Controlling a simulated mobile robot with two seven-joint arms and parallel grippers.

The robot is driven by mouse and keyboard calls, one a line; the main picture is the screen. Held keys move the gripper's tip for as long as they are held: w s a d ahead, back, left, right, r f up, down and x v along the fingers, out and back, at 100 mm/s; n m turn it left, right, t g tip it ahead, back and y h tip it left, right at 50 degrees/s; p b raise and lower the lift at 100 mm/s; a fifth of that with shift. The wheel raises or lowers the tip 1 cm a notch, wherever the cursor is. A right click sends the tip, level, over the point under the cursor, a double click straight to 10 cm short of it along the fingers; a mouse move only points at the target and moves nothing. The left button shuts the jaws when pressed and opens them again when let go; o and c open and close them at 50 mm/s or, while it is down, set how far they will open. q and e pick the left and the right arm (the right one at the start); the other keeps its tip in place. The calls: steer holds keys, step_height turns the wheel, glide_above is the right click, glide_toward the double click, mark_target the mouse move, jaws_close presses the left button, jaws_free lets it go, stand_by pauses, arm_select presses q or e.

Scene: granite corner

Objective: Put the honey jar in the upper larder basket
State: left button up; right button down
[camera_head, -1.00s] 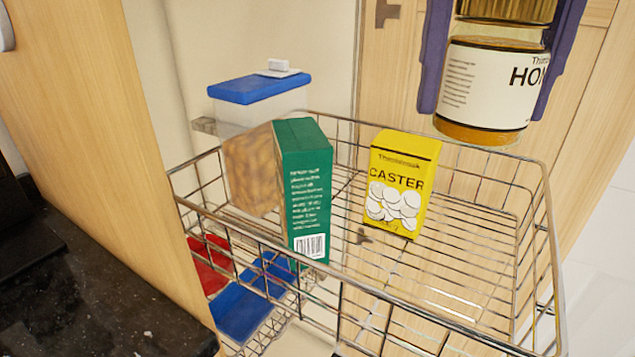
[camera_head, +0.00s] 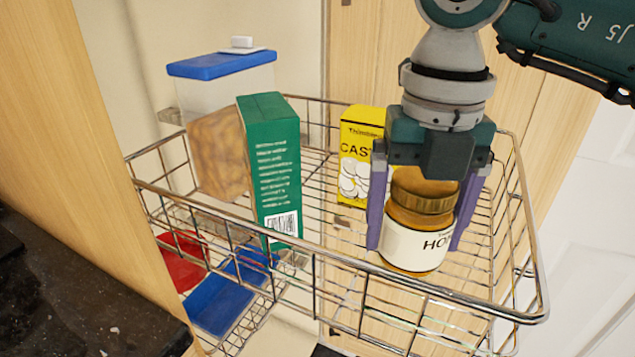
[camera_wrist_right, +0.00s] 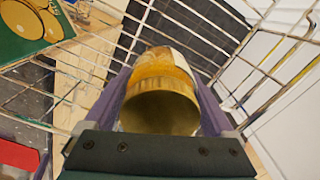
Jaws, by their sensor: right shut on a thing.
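The honey jar (camera_head: 417,243) is amber with a gold lid and a white label, and it is upright. My right gripper (camera_head: 423,230) is shut on it, with a purple finger on each side. The jar is inside the outline of the upper wire basket (camera_head: 530,290), toward its right front. I cannot tell whether it touches the basket floor. In the right wrist view the jar's lid (camera_wrist_right: 160,108) sits between the fingers, with basket wires around it. My left gripper is not in view.
A yellow caster sugar box (camera_head: 357,165) stands behind the jar, partly hidden by my gripper. A green box (camera_head: 272,170) and a blue-lidded tub (camera_head: 222,85) stand at the basket's left. A lower basket holds red and blue items (camera_head: 225,303). A dark counter (camera_head: 70,290) is at left.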

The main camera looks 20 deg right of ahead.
steer(key=shift+f, duration=0.95)
steer(key=shift+f, duration=0.15)
jaws_free()
step_height(320, 180, up, 12)
steer(key=shift+r, duration=0.2)
